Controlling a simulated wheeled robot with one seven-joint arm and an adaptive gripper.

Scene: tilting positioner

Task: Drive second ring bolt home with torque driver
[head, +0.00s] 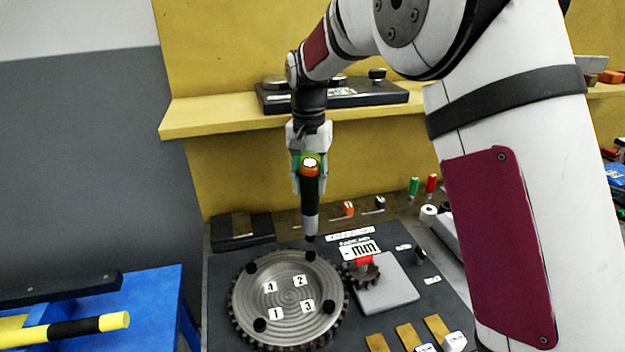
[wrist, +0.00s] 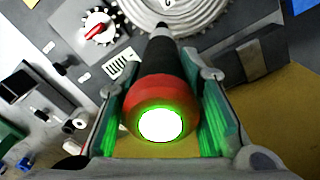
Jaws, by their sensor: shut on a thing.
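My gripper (head: 310,175) is shut on the torque driver (head: 311,205), which hangs upright with its tip down. The driver has a black body, a grey lower sleeve and an orange-red top with a glowing white-green end. In the wrist view the driver (wrist: 160,85) sits between green finger pads. The toothed metal ring (head: 290,285) lies on the dark plate, with labels 1 to 4. Several black bolt heads sit around its face. The driver tip is just above the bolt near label 2 (head: 310,256), at the ring's far edge; contact cannot be told.
A small gear with a red part (head: 362,270) stands on a grey plate (head: 388,290) right of the ring. Brass strips (head: 406,337) lie at the front. A yellow shelf (head: 215,116) overhangs behind my arm. A blue table (head: 150,310) with a yellow-black bar is at left.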

